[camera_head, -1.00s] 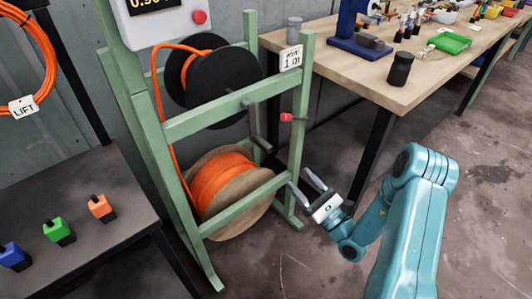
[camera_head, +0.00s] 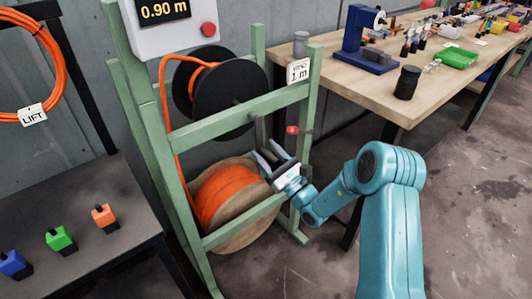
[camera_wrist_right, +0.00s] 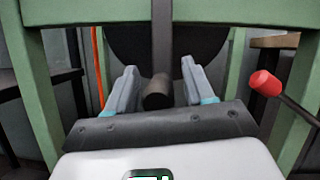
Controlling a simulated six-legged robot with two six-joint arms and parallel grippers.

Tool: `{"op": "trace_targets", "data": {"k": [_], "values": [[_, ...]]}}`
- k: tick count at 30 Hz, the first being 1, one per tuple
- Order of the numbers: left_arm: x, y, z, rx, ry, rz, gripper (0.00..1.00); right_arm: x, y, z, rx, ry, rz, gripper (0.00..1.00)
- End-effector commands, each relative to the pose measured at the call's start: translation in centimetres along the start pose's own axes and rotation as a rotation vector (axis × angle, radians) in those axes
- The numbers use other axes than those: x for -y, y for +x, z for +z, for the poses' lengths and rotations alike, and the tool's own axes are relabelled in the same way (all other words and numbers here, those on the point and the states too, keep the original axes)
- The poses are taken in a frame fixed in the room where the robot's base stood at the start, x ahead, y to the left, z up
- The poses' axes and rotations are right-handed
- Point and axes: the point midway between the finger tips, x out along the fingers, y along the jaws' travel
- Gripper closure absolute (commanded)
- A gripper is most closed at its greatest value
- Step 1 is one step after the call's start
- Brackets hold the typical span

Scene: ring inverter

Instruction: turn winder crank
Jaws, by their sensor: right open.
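The green winder frame (camera_head: 152,137) holds a black upper spool (camera_head: 243,82) and a wooden lower reel (camera_head: 245,235) wound with orange cable. In the right wrist view the dark crank arm (camera_wrist_right: 162,40) hangs straight down in front of the black spool. Its round grip (camera_wrist_right: 158,92) points toward me at the lower end. My right gripper (camera_head: 268,150) is open at the winder's front. In the wrist view its fingers (camera_wrist_right: 158,78) stand either side of the grip, with gaps visible. In the head view the gripper hides the grip. My left gripper is not in view.
A red-knobbed lever (camera_head: 292,130) sits on the right post, close beside my right gripper. A meter box (camera_head: 172,35) above reads 0.90 m. A wooden workbench (camera_head: 380,88) stands at right; a dark table (camera_head: 75,225) with coloured blocks is at left.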

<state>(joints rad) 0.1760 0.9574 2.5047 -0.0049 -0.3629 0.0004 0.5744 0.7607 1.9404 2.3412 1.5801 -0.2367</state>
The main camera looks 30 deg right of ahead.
Motion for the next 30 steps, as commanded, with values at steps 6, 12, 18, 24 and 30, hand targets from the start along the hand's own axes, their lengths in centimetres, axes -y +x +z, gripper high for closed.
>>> {"op": "trace_targets", "data": {"k": [6,12,18,24,30], "values": [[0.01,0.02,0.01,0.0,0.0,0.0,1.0,-0.04,0.61,-0.02,-0.001,0.0,0.001,0.47],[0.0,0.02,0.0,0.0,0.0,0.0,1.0,-0.04,0.57,-0.02,-0.001,0.001,0.001,0.67],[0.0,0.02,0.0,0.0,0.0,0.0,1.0,-0.06,0.55,-0.03,-0.001,0.001,0.001,1.0],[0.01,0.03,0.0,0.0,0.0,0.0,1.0,-0.03,0.52,-0.06,-0.002,0.001,0.003,1.0],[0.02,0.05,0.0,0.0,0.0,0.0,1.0,0.07,0.48,-0.1,-0.002,0.002,0.004,1.0]]}}
